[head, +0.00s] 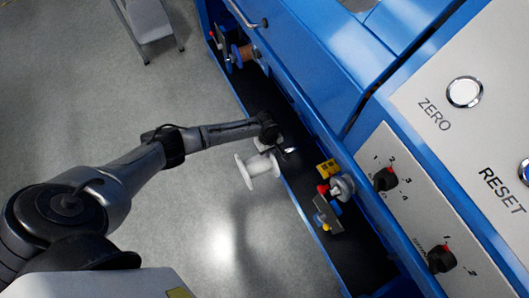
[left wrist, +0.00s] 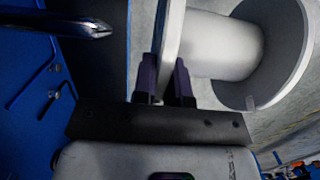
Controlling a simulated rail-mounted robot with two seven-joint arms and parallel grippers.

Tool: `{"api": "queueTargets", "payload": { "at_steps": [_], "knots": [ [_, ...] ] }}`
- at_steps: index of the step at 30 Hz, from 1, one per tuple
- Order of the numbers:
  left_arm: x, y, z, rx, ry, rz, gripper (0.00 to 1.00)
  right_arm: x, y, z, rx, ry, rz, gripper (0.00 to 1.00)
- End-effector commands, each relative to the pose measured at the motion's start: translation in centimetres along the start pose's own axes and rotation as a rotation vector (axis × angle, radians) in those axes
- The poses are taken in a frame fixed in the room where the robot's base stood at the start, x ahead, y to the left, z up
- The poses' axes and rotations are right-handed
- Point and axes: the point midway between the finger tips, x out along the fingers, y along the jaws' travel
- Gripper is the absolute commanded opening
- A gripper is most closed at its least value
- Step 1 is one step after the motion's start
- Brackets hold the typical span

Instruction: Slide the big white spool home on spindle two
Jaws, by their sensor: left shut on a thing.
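The big white spool (head: 262,165) is at the front edge of the blue machine in the head view. My left gripper (head: 270,140) is at its machine-side end. In the left wrist view the gripper (left wrist: 166,82) is shut on one flange of the spool (left wrist: 222,45), with a dark finger on each side of the rim. A shiny metal rod (left wrist: 60,24), apparently a spindle, lies left of the held flange, apart from it in that view. A rod end (head: 289,150) also shows beside the spool in the head view. Its number cannot be read. My right gripper is not in view.
A copper-coloured spool (head: 240,54) sits farther up the machine's dark recess. Yellow, red and grey fittings (head: 328,170) stand below the white spool. A panel with knobs (head: 385,178) is at right. Open grey floor (head: 215,235) lies left of the machine.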

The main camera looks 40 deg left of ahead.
Motion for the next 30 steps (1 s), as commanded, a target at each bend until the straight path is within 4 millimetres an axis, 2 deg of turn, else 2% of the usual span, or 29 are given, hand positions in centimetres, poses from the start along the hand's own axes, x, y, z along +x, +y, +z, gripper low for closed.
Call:
{"api": "queueTargets", "payload": {
  "at_steps": [1, 16, 24, 30],
  "knots": [
    [0.4, 0.6, -0.1, 0.002, 0.0, 0.003, 0.0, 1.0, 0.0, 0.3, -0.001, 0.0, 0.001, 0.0],
    [0.3, 4.2, 0.0, 0.003, 0.002, 0.002, 0.0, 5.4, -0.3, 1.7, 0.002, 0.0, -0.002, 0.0],
    [-0.1, 6.0, 0.0, 0.001, 0.0, 0.002, 0.0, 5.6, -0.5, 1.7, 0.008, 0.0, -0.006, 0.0],
    [-0.1, 6.7, 0.0, 0.0, 0.0, 0.001, 0.0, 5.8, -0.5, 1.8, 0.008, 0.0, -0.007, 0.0]
  ]
}}
